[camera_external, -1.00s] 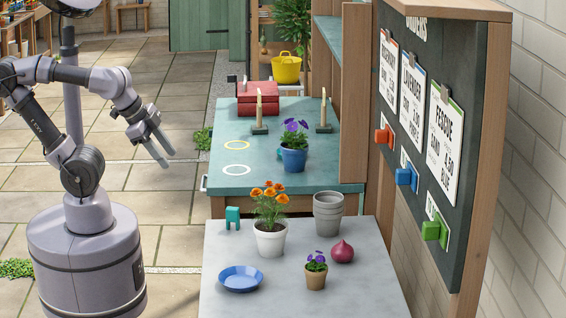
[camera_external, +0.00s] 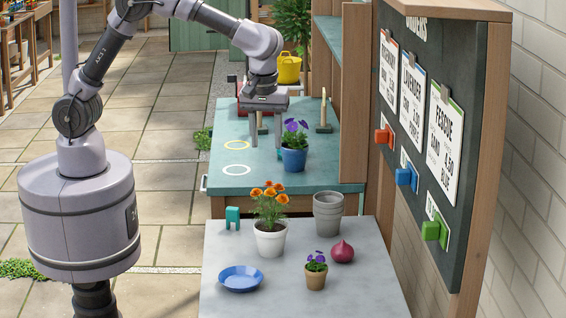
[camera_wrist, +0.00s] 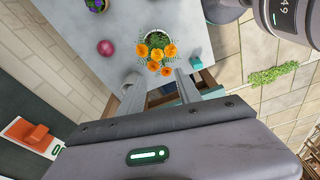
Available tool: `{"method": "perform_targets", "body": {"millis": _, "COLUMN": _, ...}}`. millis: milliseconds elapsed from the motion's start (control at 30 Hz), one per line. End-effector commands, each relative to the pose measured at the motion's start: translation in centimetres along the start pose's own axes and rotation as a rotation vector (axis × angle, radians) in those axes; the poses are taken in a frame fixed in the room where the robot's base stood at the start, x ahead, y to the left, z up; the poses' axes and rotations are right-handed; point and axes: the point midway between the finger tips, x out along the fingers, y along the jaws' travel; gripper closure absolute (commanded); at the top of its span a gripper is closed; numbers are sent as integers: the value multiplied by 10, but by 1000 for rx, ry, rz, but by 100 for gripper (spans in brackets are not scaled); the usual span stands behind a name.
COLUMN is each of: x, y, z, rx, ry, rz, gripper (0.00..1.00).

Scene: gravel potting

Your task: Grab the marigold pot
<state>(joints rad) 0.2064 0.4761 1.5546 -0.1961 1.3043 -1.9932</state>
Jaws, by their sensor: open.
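The marigold pot (camera_external: 270,240) is white, with orange flowers (camera_external: 268,190) and green leaves, and stands upright on the pale grey table. In the wrist view the marigold flowers (camera_wrist: 157,55) show just beyond and between my fingertips, and the pot itself is mostly hidden below them. My gripper (camera_external: 266,138) points down, open and empty, above the flowers in the external picture. In the wrist view my gripper (camera_wrist: 157,80) has its two fingers wide apart, with no visible contact with the plant.
A blue pansy pot (camera_external: 294,158) stands on the teal bench behind.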

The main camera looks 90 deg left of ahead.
Motion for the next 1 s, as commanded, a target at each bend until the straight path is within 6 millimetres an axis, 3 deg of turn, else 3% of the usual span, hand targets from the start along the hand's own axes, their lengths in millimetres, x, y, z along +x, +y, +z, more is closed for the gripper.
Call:
{"method": "perform_targets", "body": {"millis": 133, "x": 23, "y": 9, "z": 6, "rx": -84, "ry": 0, "rz": -24, "gripper": 59}}
{"method": "perform_targets", "body": {"millis": 433, "x": 113, "y": 6, "z": 7, "rx": -83, "ry": -1, "rz": -24, "gripper": 59}}
{"method": "perform_targets", "body": {"millis": 667, "x": 137, "y": 7, "z": 7, "rx": -82, "ry": 0, "rz": -20, "gripper": 59}}
{"method": "perform_targets", "body": {"millis": 900, "x": 182, "y": 5, "z": 11, "rx": -82, "ry": -1, "rz": -22, "gripper": 59}}
{"method": "perform_targets", "body": {"millis": 1000, "x": 186, "y": 5, "z": 10, "rx": -81, "ry": 0, "rz": -20, "gripper": 59}}
